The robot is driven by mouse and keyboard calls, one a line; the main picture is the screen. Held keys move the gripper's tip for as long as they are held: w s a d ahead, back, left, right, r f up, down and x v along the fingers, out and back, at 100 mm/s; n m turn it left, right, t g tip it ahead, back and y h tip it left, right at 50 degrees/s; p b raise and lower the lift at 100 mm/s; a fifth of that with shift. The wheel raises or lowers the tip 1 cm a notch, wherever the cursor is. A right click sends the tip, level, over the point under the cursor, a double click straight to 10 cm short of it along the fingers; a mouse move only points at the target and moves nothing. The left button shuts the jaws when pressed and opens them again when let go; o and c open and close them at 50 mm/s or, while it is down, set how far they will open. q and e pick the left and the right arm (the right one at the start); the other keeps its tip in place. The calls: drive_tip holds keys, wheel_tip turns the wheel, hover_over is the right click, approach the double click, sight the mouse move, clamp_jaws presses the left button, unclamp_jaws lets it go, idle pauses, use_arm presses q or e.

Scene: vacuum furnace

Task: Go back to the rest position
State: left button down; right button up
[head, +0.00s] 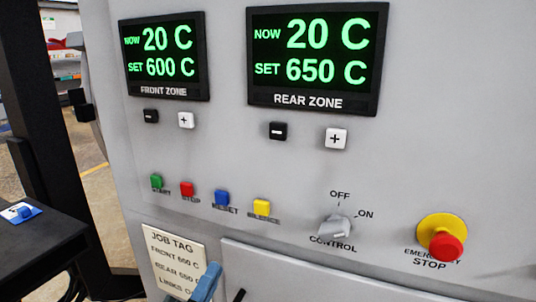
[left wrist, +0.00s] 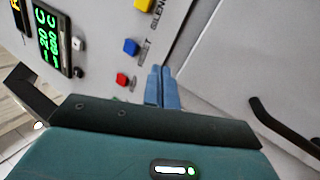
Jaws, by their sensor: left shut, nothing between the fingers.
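My left gripper (head: 207,282) shows at the bottom of the head view, in front of the job tag's lower right corner. Its blue fingers (left wrist: 162,88) are closed together and empty in the left wrist view, with the furnace panel behind them. Whether they touch the panel I cannot tell. My right gripper is in neither view. The front zone display (head: 163,56) reads NOW 20 C, SET 600 C. The rear zone display (head: 318,58) reads NOW 20 C, SET 650 C.
The panel carries a green start button (head: 156,181), a red stop button (head: 187,189), a control knob (head: 335,228) and a red emergency stop (head: 446,247). The job tag (head: 172,258) is partly hidden. A black handle (left wrist: 280,125) lies right of my fingers. A black table (head: 50,240) stands left.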

use_arm(q)
drive_tip(key=s+a+f+m+g+y+p, duration=0.1)
drive_tip(key=s+f+m+g+y, duration=0.1)
drive_tip(key=s+f+m+g, duration=0.3)
drive_tip(key=s+a+f+m+g+y+p, duration=0.1)
drive_tip(key=s+f+m+g, duration=0.4)
drive_tip(key=s+f+m, duration=0.5)
wheel_tip(320, 180, down, 8)
drive_tip(key=m+y, duration=0.1)
drive_tip(key=m, duration=0.2)
drive_tip(key=shift+m+g, duration=0.3)
drive_tip(key=shift+g, duration=0.1)
drive_tip(key=shift+r, duration=0.1)
